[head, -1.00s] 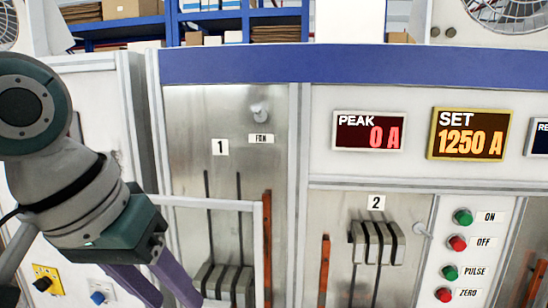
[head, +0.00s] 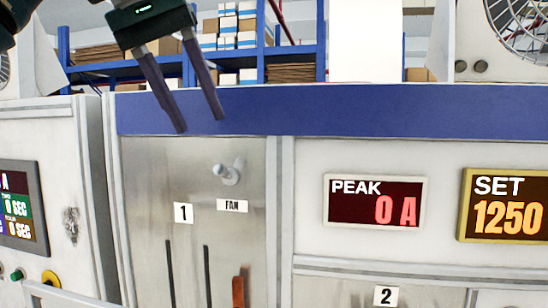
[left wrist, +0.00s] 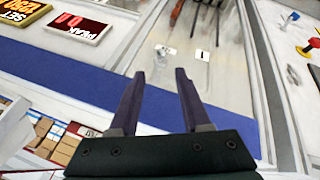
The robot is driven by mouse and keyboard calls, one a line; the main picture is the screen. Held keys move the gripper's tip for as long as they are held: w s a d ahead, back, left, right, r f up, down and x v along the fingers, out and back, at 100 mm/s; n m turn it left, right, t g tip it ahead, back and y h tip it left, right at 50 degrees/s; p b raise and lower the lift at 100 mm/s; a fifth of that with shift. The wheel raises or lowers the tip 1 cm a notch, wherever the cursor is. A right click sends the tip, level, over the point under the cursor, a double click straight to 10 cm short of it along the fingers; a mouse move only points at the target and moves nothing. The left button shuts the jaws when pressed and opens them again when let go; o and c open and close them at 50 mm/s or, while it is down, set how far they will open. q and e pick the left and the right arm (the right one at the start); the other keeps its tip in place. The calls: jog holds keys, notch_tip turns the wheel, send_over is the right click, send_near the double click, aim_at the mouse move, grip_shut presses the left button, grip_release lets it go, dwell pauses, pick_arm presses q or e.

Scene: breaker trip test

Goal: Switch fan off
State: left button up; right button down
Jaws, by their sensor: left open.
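The fan switch (head: 228,172) is a small light-grey toggle on the bare metal panel, above the FAN label (head: 232,206). Its lever appears to point up; the exact position is hard to tell. My left gripper (head: 200,123) is open and empty, its two purple fingers pointing down in front of the blue band, above the switch and apart from it in the head view. In the left wrist view the open fingers (left wrist: 158,74) point toward the panel with the FAN label (left wrist: 166,50), and the switch is faint between them. My right gripper is in neither view.
The number 1 plate (head: 183,212) sits left of the FAN label, with slots and a brown handle (head: 239,288) below. The PEAK display (head: 375,201) reads 0 A, and the SET display (head: 505,204) reads 1250. Shelves with boxes stand behind the cabinet.

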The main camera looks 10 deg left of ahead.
aim_at(217, 166)
pick_arm(q)
jog(key=p+x, duration=0.4)
jog(key=x, duration=0.3)
jog(key=shift+w+f+p, duration=0.1)
jog(key=shift+f+p, duration=0.2)
jog(key=shift+f, duration=0.1)
jog(key=shift+w+d+f, duration=0.1)
jog(key=shift+f, duration=0.15)
jog(key=shift+c, duration=0.2)
grip_shut()
